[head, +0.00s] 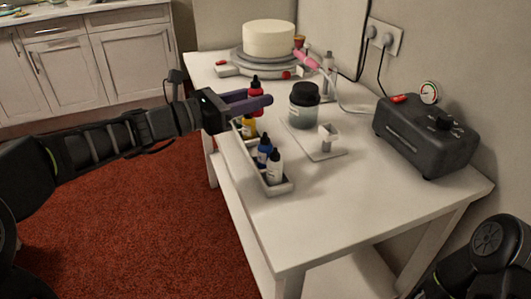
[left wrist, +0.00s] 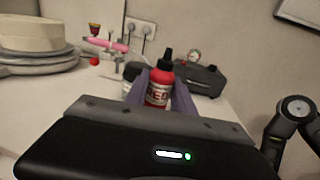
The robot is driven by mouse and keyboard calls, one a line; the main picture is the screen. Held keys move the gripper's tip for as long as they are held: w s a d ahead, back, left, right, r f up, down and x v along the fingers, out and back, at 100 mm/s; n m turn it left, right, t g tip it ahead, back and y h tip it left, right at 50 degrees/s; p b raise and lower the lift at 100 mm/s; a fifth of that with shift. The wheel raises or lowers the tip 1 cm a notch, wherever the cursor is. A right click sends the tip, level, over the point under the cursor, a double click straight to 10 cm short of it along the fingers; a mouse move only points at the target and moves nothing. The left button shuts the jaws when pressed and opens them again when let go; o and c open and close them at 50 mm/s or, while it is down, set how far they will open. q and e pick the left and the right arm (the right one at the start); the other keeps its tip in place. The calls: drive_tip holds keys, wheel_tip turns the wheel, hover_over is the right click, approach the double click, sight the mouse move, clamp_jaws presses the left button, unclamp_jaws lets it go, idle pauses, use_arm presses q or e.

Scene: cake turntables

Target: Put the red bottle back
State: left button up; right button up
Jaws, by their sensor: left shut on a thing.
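The red bottle (head: 255,97) has a black pointed cap and stands upright between the fingers of my left gripper (head: 258,102). The gripper is shut on it, at the far end of a narrow white rack (head: 281,187). The red bottle also shows in the left wrist view (left wrist: 158,92), its label facing the camera between the purple fingers. A yellow bottle (head: 248,127), a blue bottle (head: 264,150) and a white bottle (head: 275,168) stand in the rack. The gripper hides the rack's far end, so I cannot tell whether the red bottle touches it. My right gripper is not in view.
A white cake (head: 268,40) on a turntable stands at the back of the table. A dark-lidded jar (head: 303,108), a small holder (head: 327,140) and a black compressor (head: 425,138) stand right of the rack. The front of the tabletop (head: 330,215) is clear.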

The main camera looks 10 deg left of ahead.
sight(257, 139)
use_arm(q)
wheel_tip(257, 139, down, 5)
drive_tip(key=shift+b, duration=0.9)
drive_tip(key=shift+f, duration=0.1)
drive_tip(key=shift+f+b, duration=0.8)
drive_tip(key=shift+f, duration=1.6)
drive_tip(key=shift+f, duration=0.15)
drive_tip(key=shift+f, duration=0.15)
drive_tip(key=o, duration=0.6)
drive_tip(key=shift+r, duration=0.2)
